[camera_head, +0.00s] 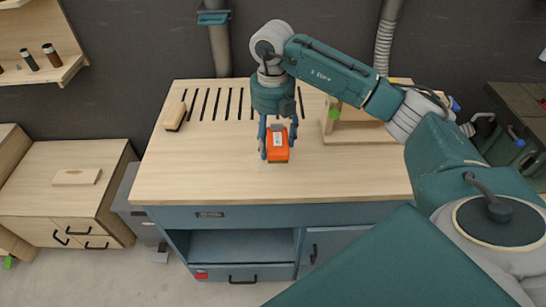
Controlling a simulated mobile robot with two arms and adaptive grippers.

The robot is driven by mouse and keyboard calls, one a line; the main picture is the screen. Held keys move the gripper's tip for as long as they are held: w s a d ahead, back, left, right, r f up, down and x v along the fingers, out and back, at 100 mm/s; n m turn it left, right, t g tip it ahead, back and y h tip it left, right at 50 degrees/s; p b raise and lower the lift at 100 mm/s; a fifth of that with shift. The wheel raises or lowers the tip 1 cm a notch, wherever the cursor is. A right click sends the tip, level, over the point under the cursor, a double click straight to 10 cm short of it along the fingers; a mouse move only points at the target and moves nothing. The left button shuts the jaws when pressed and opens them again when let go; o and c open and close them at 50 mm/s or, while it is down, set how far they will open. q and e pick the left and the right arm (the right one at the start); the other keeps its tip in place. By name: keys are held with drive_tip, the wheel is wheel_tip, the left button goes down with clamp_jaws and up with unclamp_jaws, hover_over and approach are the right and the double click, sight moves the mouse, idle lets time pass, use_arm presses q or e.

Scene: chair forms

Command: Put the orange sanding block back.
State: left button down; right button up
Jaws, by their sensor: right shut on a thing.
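The orange sanding block (278,153) is between the fingers of my right gripper (278,146), over the middle of the wooden bench top (220,175). My right gripper points down and is shut on the block. I cannot tell whether the block touches the bench top or hangs just above it. The arm reaches in from the right. My left gripper does not show in the head view.
A tan block (174,116) lies at the bench's back left, beside dark slots. A wooden stand (355,125) is right of the gripper. A low cabinet (60,155) with a pale block (77,177) stands left. The front of the bench top is clear.

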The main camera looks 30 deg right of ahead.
sight(273, 168)
wheel_tip(273, 168, down, 8)
drive_tip(key=shift+r+p, duration=0.1)
drive_tip(key=shift+p, duration=0.7)
drive_tip(key=shift+f, duration=0.2)
drive_tip(key=shift+f, duration=0.2)
drive_tip(key=o, duration=1)
drive_tip(key=shift+r, duration=0.1)
drive_tip(key=shift+r, duration=0.1)
